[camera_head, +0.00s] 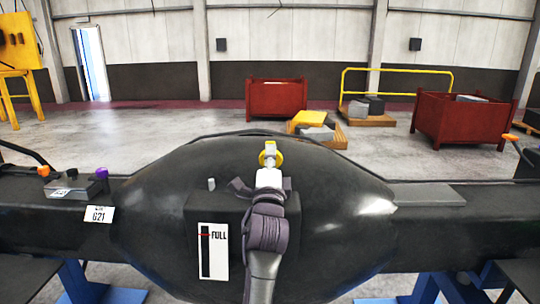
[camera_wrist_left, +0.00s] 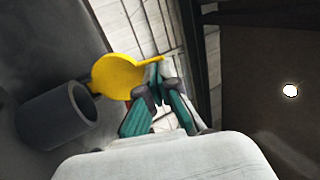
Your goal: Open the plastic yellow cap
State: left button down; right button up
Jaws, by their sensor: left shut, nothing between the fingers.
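The yellow cap (camera_wrist_left: 117,74) is a flat disc with a small tab in the left wrist view. A narrow strip joins it to the rim of a dark grey round pipe stub (camera_wrist_left: 52,121). The disc stands away from the stub's mouth, swung to the side. My left gripper (camera_wrist_left: 153,74) is shut and empty, its fingertips close beside the cap's tab; I cannot tell if they touch. In the head view the cap (camera_head: 278,159) shows on top of the black casting (camera_head: 155,195), partly behind my left gripper (camera_head: 269,163). The stub is hidden there. My right gripper is not in view.
A FULL gauge label (camera_head: 214,252) is on the casting's front. A grey block with orange and purple knobs (camera_head: 80,188) sits at left, and a flat grey plate (camera_head: 428,195) at right. Red bins (camera_head: 275,99) and a yellow rail stand far behind on open floor.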

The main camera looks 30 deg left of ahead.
pick_arm(q)
jog(key=shift+w, duration=0.1)
jog(key=shift+p+x, duration=0.65)
jog(key=shift+x, duration=1.65)
jog(key=shift+r, duration=0.1)
